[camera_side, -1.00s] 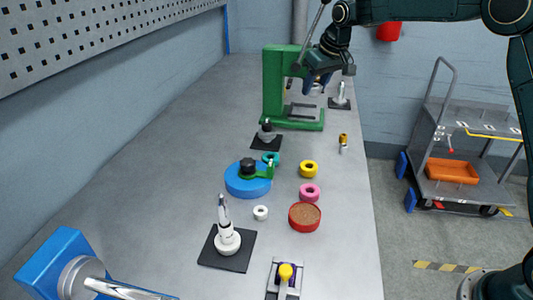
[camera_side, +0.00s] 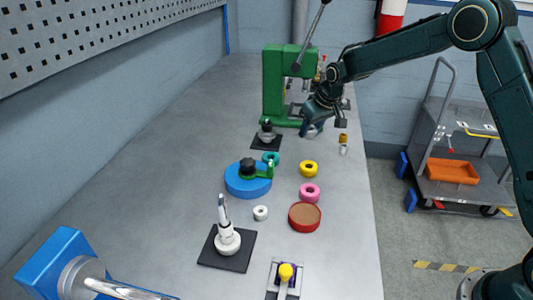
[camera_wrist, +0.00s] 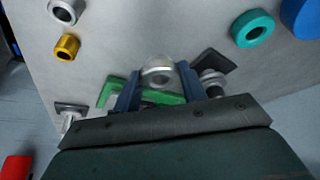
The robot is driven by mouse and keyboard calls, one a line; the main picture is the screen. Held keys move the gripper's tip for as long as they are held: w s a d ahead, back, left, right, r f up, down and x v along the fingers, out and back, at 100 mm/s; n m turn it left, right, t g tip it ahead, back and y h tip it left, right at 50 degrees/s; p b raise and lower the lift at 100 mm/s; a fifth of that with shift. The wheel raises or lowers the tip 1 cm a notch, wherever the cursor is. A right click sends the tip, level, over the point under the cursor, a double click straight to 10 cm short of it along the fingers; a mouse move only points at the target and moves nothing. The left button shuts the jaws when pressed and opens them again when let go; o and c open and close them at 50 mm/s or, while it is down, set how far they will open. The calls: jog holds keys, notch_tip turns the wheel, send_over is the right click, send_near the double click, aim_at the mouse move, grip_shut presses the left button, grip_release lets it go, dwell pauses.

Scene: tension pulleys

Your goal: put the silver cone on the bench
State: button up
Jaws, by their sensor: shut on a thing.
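My gripper (camera_side: 313,128) is low over the far part of the bench (camera_side: 190,130), in front of the green press. Its blue fingers are shut on a silver, rounded piece, which I take to be the silver cone (camera_wrist: 158,74). In the wrist view the cone sits between the fingertips, with a ring-like opening facing the camera. In the side view it is mostly hidden by my gripper. I cannot tell whether it touches the bench.
The green press (camera_side: 274,85) stands just behind my gripper. A gold ring (camera_wrist: 66,47) and a silver ring (camera_wrist: 64,10) are to one side. A black pad with a post (camera_side: 266,135), a teal ring (camera_wrist: 252,28), a blue disc (camera_side: 248,184) and a yellow ring (camera_side: 308,169) lie nearer the camera.

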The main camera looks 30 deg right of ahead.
aim_at(311, 138)
jog(key=shift+f, duration=2.1)
jog(key=shift+f, duration=0.15)
jog(key=o, duration=1)
jog(key=v, duration=1.2)
